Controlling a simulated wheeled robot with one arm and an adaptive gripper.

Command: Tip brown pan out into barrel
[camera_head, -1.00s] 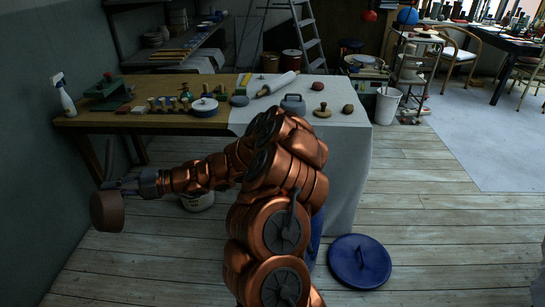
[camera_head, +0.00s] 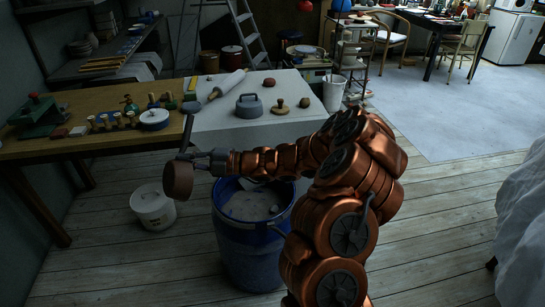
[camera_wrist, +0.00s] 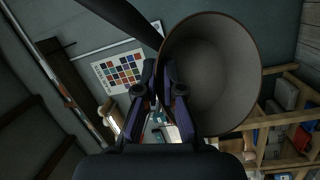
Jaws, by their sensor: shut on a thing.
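The brown pan (camera_head: 178,180) hangs at the end of my arm, with its dark handle rising above it. My gripper (camera_head: 196,158) is shut on the pan near its rim. In the wrist view, my gripper (camera_wrist: 159,80) overlaps the left edge of the pan (camera_wrist: 215,75); its visible inside looks smooth and bare. The blue barrel (camera_head: 250,250) stands open on the floor, with pale stuff and a dark object inside. The pan is just left of the barrel's rim, higher up, not over its mouth. My forearm crosses above the barrel's back part.
A white bucket (camera_head: 153,208) stands on the floor left of the barrel. White draped cloth (camera_head: 525,215) is at the right edge. Floor right of my arm is clear.

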